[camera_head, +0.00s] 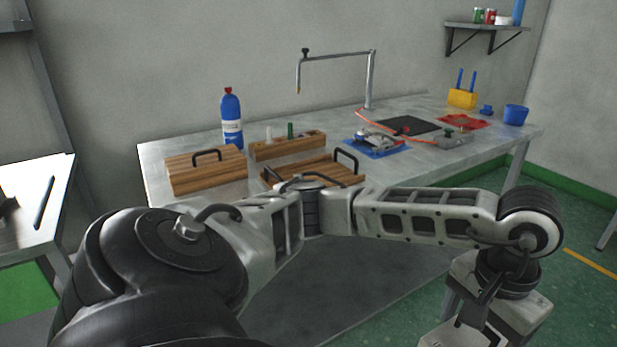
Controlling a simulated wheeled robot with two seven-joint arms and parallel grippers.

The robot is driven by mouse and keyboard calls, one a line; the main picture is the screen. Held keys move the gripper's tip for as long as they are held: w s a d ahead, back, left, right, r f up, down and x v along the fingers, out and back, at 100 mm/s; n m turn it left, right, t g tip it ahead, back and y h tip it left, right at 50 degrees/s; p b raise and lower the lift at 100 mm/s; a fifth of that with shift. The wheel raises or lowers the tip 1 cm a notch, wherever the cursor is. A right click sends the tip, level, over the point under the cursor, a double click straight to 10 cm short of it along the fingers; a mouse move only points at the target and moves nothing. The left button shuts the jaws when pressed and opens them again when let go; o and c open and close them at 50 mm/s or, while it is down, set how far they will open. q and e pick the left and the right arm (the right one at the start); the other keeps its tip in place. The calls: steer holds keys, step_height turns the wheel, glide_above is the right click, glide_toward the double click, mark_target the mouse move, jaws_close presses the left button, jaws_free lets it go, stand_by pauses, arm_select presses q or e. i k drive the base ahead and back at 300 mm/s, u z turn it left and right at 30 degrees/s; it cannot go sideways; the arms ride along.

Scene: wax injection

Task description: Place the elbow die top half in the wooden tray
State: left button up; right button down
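A wooden tray (328,170) with a dark handle sits on the metal table, partly hidden behind my arm. A metal die piece (375,141) lies on a blue mat (385,153) at mid-table. Another grey metal piece (449,139) lies to its right, near the table's front edge. I cannot tell from this view which piece is the elbow die top half. One of my arms crosses the foreground and bends down at the right. No gripper fingers can be made out.
A wooden box with a handle (206,171), a blue bottle (231,118) and a small wooden rack (287,147) stand on the left. A black mat (408,126), red cloth (470,122), yellow holder (462,99) and blue cup (515,115) are at right. A bent metal pipe (371,80) rises behind.

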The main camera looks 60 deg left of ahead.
mark_target(312, 177)
steer(key=u, duration=1.35)
